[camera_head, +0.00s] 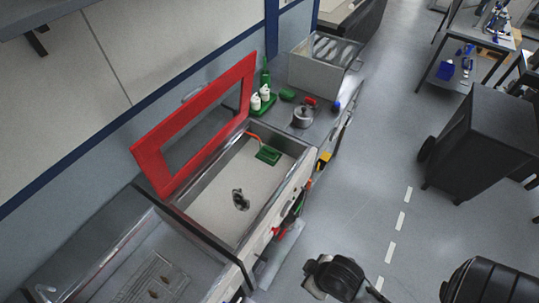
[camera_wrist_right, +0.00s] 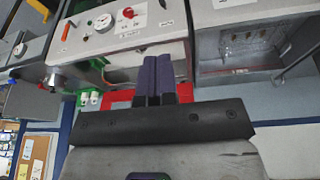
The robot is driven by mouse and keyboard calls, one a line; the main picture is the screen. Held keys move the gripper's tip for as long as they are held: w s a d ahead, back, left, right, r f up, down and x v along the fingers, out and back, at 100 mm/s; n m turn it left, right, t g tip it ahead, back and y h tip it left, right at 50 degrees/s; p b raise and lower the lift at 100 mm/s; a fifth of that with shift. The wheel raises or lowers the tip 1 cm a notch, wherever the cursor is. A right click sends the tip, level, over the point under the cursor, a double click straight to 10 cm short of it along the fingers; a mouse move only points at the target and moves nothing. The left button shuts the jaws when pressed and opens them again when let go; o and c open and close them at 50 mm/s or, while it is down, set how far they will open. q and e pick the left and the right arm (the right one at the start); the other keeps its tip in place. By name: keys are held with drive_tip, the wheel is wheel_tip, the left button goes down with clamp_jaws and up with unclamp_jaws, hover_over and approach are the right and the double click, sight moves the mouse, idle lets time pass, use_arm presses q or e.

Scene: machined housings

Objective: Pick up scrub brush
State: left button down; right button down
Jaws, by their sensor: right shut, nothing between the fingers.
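No object shows clearly as a scrub brush. Two small green items could be it, but I cannot tell: a green block (camera_head: 268,155) inside the open wash basin (camera_head: 215,187), and a flat green piece (camera_head: 287,94) on the counter behind. A dark metal part (camera_head: 240,200) lies on the basin floor. My right gripper (camera_wrist_right: 155,78) is shut and empty in the right wrist view, its dark fingers together in front of the washer's panel, apart from both green items. In the head view my right arm shows at lower right. My left gripper is out of view.
The red-framed lid (camera_head: 150,165) stands open behind the basin. White bottles (camera_head: 265,92) in a green tray, a round metal pot (camera_head: 303,117) and a grey box (camera_head: 320,75) stand on the counter (camera_head: 325,125).

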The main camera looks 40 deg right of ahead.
drive_tip(key=c, duration=1.8)
unclamp_jaws()
drive_tip(key=o, duration=1.6)
drive_tip(key=shift+c, duration=0.2)
